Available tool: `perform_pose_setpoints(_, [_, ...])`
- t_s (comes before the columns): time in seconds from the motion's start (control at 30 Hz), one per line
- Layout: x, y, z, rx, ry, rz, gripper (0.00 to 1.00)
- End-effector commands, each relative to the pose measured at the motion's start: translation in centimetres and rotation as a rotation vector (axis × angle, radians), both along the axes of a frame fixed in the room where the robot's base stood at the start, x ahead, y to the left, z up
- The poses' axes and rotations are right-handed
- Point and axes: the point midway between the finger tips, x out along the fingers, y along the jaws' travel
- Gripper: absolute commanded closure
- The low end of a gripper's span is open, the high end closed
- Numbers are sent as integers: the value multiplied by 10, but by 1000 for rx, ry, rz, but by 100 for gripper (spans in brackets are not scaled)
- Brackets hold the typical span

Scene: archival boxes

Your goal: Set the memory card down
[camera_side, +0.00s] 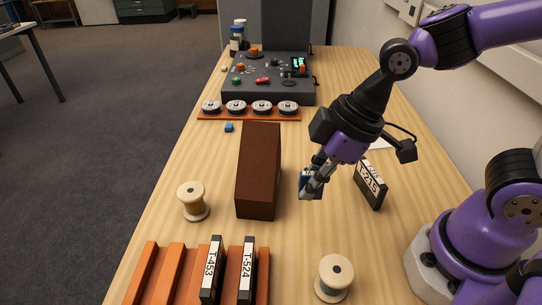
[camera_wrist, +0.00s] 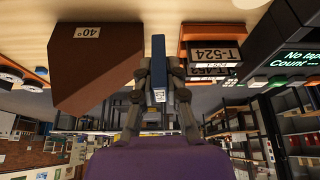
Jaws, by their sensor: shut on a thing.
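The memory card, a small dark blue piece with a pale patch, shows in the side view (camera_side: 305,181) and in the wrist view (camera_wrist: 158,68). My gripper (camera_side: 311,190) is shut on it, with one finger on each side in the wrist view (camera_wrist: 158,80). The card is upright in the grip, just right of the brown block. Part of it is hidden behind the fingers in the side view. I cannot tell how far its lower end is from the table.
The tall brown block (camera_side: 258,170) stands close left. A black T-215 case (camera_side: 369,186) leans at right. An orange slotted rack (camera_side: 172,272) holds cases T-453 (camera_side: 211,270) and T-524 (camera_side: 246,270).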

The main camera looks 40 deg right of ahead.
Motion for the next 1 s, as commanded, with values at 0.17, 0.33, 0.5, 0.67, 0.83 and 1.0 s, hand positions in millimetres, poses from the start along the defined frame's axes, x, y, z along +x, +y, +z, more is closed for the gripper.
perform_pose_setpoints(0.17, [-5,9,15,3,-6,0,100])
perform_pose_setpoints(0.33, [-6,10,46,3,-7,-2,100])
perform_pose_setpoints(0.5, [9,6,64,-1,1,-55,100])
perform_pose_setpoints(0.67, [41,-2,70,-5,3,-170,100])
perform_pose_setpoints(0.83, [91,-17,74,-8,5,-350,100])
perform_pose_setpoints(1.0, [149,-43,71,-7,5,-578,100])
